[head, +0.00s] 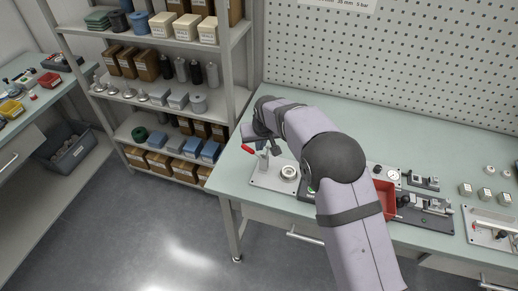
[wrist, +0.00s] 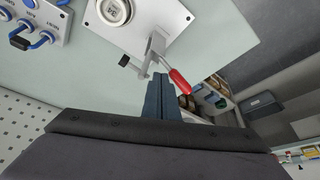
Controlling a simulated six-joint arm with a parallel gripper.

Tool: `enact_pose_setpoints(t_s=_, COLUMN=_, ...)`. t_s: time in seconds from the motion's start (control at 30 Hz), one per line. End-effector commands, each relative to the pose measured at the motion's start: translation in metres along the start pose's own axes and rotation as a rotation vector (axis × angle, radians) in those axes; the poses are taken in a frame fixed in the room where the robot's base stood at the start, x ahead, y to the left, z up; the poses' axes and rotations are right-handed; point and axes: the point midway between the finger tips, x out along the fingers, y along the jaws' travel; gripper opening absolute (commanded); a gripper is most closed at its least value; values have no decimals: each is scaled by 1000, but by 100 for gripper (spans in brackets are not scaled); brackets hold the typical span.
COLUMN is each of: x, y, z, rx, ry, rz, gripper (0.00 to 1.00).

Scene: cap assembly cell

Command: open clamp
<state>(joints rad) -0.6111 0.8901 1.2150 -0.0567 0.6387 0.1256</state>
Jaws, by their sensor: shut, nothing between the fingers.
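The clamp is a small metal lever clamp with a red handle (head: 247,149). It stands on a light plate (head: 262,183) at the front left of the bench. In the wrist view the clamp's metal bracket (wrist: 154,46) is on the plate's edge side, with a black tip (wrist: 124,61) sticking out to the left and the red handle (wrist: 180,82) to the right. My gripper (wrist: 161,78) is shut and empty. Its fingertips are close to the handle's left side; I cannot tell whether they touch. In the head view my arm partly hides the gripper (head: 272,147).
A round fixture (head: 288,172) sits on the same plate. A red bin (head: 386,198) and a gauge unit (head: 393,176) stand to the right. Blue-handled fittings (wrist: 30,28) show in the wrist view. A stocked shelf (head: 160,100) stands left of the bench. The back of the bench is clear.

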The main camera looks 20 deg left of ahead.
Motion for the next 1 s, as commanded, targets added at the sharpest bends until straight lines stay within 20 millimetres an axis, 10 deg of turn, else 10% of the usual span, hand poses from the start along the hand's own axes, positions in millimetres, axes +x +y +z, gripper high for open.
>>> enact_pose_setpoints(t_s=1.0, x=-11, y=18, z=6, rx=0, ry=0, rz=1, gripper=0)
